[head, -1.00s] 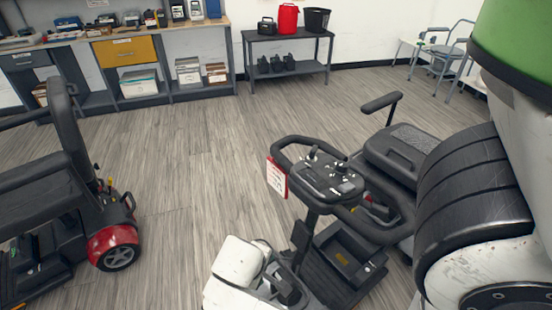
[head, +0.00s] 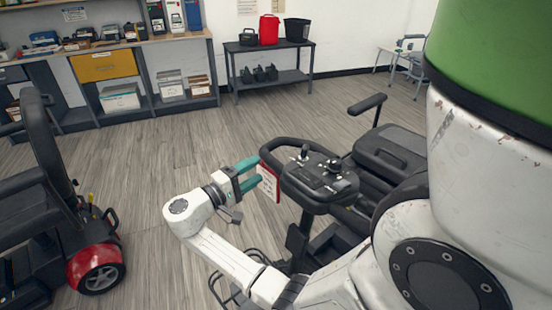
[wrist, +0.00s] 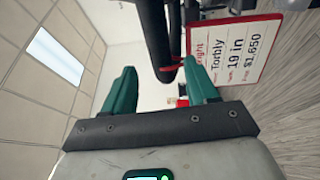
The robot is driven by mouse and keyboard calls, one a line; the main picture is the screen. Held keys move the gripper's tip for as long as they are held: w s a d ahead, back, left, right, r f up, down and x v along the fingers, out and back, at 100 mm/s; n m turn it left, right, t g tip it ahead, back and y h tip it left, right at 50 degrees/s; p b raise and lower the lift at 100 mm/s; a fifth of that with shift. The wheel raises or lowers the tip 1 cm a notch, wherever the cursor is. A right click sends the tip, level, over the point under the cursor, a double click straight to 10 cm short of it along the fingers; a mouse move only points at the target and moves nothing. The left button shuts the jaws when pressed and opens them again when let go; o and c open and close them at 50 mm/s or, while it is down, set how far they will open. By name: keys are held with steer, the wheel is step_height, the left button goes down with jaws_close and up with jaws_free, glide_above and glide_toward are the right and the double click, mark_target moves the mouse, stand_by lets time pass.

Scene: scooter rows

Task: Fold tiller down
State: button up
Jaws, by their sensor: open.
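The scooter's tiller (head: 318,182) stands raised, with a dark control console and a black loop handlebar (head: 290,142). A white price tag with a red edge (head: 268,183) hangs at the handlebar's left side; it also shows in the wrist view (wrist: 235,47). My gripper (head: 258,170), with teal fingers, is open and empty at the left of the handlebar. In the wrist view, a black handlebar tube (wrist: 160,40) appears between the open fingers (wrist: 160,66); whether it is fully between them I cannot tell.
The scooter's seat (head: 388,155) and armrest (head: 367,104) are behind the tiller. Another scooter with a red rear fender (head: 97,265) stands at left. A workbench (head: 120,45) and a shelf table (head: 270,78) line the back wall. Open floor lies between.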

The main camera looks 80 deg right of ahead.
steer(key=x, duration=0.9)
steer(key=shift+p, duration=0.35)
steer(key=shift+f, duration=0.1)
jaws_close()
